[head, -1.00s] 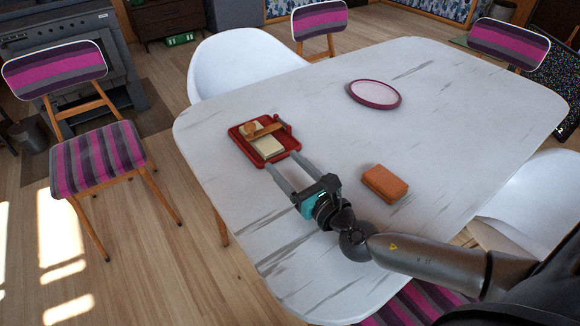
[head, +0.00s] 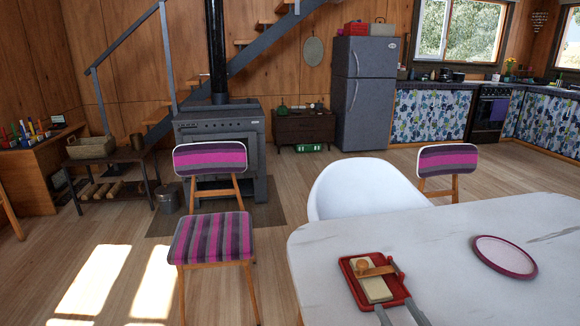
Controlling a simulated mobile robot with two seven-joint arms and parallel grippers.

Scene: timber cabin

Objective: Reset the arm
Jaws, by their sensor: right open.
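My right gripper (head: 399,315) shows only by its two grey fingertips at the bottom edge of the head view. They are apart, with nothing seen between them, just in front of the red tray (head: 354,270). The tray lies on the white marble-look table (head: 330,245) and holds a pale block (head: 375,289) and a wooden-handled piece (head: 374,270). The rest of my right arm is out of view. My left gripper is not in view.
A pink-rimmed plate (head: 504,257) lies on the table to the right. A white chair (head: 360,190) and striped chairs (head: 211,237) stand around it. A stove (head: 222,135), cabinet (head: 304,128) and fridge (head: 366,95) stand behind. Open wooden floor (head: 100,235) lies at left.

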